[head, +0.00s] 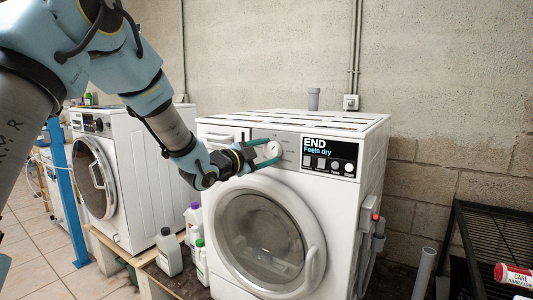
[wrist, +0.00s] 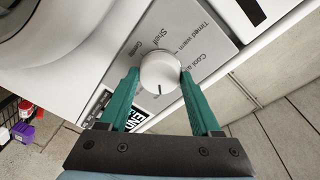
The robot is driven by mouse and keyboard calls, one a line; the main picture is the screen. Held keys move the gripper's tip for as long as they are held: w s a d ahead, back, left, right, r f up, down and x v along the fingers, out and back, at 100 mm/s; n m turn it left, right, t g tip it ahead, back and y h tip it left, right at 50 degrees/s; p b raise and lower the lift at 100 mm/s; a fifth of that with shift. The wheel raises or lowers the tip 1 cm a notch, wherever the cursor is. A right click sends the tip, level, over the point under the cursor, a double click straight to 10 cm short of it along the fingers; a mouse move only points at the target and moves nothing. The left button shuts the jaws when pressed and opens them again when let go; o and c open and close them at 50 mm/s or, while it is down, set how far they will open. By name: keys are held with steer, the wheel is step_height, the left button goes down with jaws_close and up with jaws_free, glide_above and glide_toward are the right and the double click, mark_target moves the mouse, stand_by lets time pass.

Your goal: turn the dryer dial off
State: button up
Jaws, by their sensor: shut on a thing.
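The dryer dial (wrist: 161,68) is a round white knob on the grey control panel of the white dryer (head: 230,222). A short dark mark on its face points down in the wrist view, toward my gripper's base. My gripper (wrist: 160,75) has its two green fingers on either side of the dial, shut on it. In the head view my gripper (head: 272,152) reaches the panel from the left, and its fingers partly hide the dial. The dryer's black display (head: 330,156) reads "END Feels dry". Printed labels around the dial include "Timed warm" and "Shelf".
The dryer's round door (head: 262,238) is shut below the panel. A second white machine (head: 115,180) stands at left behind a blue post (head: 67,190). Bottles (head: 168,252) stand between the machines. A black wire rack (head: 495,245) with a red-and-white container (head: 514,274) is at right.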

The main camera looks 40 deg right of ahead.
steer(key=shift+f+b, duration=0.15)
steer(key=shift+b, duration=0.15)
steer(key=n+b, duration=0.1)
steer(key=n, duration=0.1)
steer(key=n+b, duration=0.2)
steer(key=shift+f+h, duration=0.2)
steer(key=shift+h, duration=0.1)
steer(key=n+b, duration=0.3)
steer(key=n, duration=0.2)
steer(key=shift+t, duration=0.4)
steer(key=shift+r+n+h, duration=0.1)
steer(key=shift+n+h, duration=0.2)
steer(key=o, duration=1.4)
steer(key=shift+c, duration=0.2)
steer(key=shift+r, duration=0.1)
steer(key=s+a+f+b, duration=0.1)
steer(key=a+b, duration=0.2)
steer(key=a, duration=0.7)
steer(key=shift+s+a, duration=0.3)
steer(key=shift+s, duration=0.05)
steer(key=shift+f, duration=0.1)
